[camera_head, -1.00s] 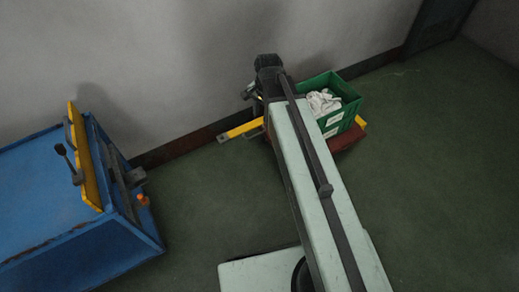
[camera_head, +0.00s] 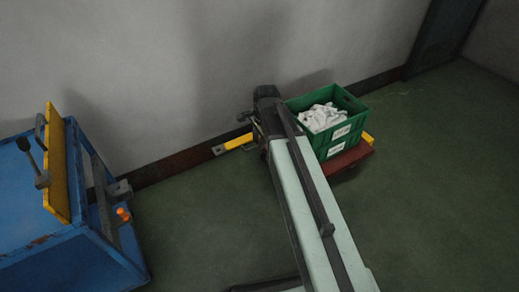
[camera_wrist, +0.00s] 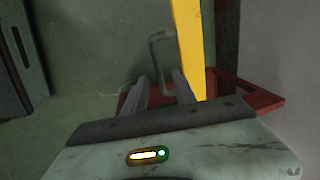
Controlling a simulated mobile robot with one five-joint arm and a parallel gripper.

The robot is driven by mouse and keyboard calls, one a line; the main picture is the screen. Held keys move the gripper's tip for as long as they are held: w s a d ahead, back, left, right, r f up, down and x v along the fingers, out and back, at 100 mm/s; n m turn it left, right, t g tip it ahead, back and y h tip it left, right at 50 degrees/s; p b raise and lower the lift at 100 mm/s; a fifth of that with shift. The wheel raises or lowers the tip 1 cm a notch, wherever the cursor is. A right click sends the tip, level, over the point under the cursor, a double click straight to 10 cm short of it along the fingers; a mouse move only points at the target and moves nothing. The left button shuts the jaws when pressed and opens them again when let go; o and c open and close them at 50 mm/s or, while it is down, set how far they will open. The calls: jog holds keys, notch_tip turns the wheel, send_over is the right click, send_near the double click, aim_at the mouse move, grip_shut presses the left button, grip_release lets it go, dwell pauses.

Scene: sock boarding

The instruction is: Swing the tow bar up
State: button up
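The tow bar is a yellow bar (camera_head: 238,143) with a grey eye at its left end, low beside the wall in the head view. In the wrist view the yellow bar (camera_wrist: 189,45) runs down to the red dolly (camera_wrist: 255,97), with a grey loop handle (camera_wrist: 153,55) on its left side. The dolly (camera_head: 345,160) also shows under the green crate in the head view. My gripper (camera_wrist: 159,88) is open, its two grey fingers apart at the lower end of the handle. The handle's leg appears between them, but contact cannot be told. The arm hides the bar's inner end in the head view.
The green crate (camera_head: 345,138) holds white cloths. A blue machine (camera_head: 75,245) with a yellow panel (camera_head: 56,165) and levers stands at the left. The wall is close behind the dolly. Green floor (camera_head: 200,220) is clear between machine and arm, and at the right.

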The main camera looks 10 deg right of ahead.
notch_tip(320, 180, down, 2)
jog(key=shift+w+f+b, duration=0.1)
jog(key=shift+w+b, duration=0.05)
jog(key=shift+b, duration=0.3)
jog(key=shift+r, duration=0.2)
grip_shut()
jog(key=shift+w+a, duration=0.1)
dwell(0.6)
